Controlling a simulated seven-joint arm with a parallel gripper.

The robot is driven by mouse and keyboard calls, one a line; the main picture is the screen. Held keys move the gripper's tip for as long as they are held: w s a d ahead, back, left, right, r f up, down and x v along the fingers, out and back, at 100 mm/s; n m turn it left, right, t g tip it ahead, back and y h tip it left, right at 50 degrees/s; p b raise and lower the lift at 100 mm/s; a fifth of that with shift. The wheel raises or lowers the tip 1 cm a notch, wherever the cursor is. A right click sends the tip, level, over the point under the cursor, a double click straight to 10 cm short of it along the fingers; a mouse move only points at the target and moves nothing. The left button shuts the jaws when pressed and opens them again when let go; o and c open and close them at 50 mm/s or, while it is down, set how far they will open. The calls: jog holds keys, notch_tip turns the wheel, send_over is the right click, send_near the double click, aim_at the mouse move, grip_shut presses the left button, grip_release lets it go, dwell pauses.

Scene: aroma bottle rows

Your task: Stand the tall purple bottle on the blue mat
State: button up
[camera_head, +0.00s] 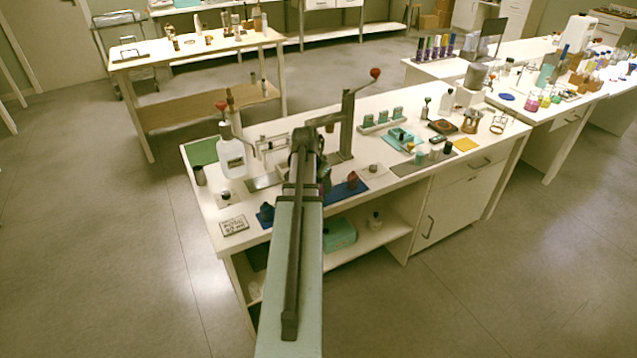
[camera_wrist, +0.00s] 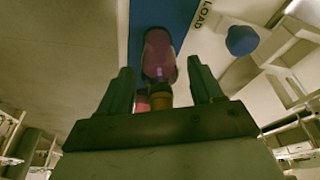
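In the wrist view a purple bottle (camera_wrist: 160,56) with a tan cork-like stopper (camera_wrist: 161,99) lies between the two fingers of my gripper (camera_wrist: 160,67). The stopper end points toward the palm. Gaps show between the bottle and both fingers, so my gripper looks open around it without gripping. The blue mat (camera_wrist: 147,12) is behind the bottle's far end; whether the bottle's base touches it I cannot tell. In the head view the blue mat (camera_head: 345,189) shows right of my arm, partly covered.
A pinkish object (camera_wrist: 142,103) is partly hidden beside the stopper. A blue knob-like object (camera_wrist: 241,40) stands near printed "LOAD" lettering. In the head view a white bottle (camera_head: 232,160) and a lever stand (camera_head: 347,120) rise close to my arm. A printed plate (camera_head: 234,226) lies near the bench's left front edge.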

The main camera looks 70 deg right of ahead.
jog(key=shift+r, duration=0.1)
jog(key=v, duration=1.2)
jog(key=shift+r, duration=0.1)
dwell(0.6)
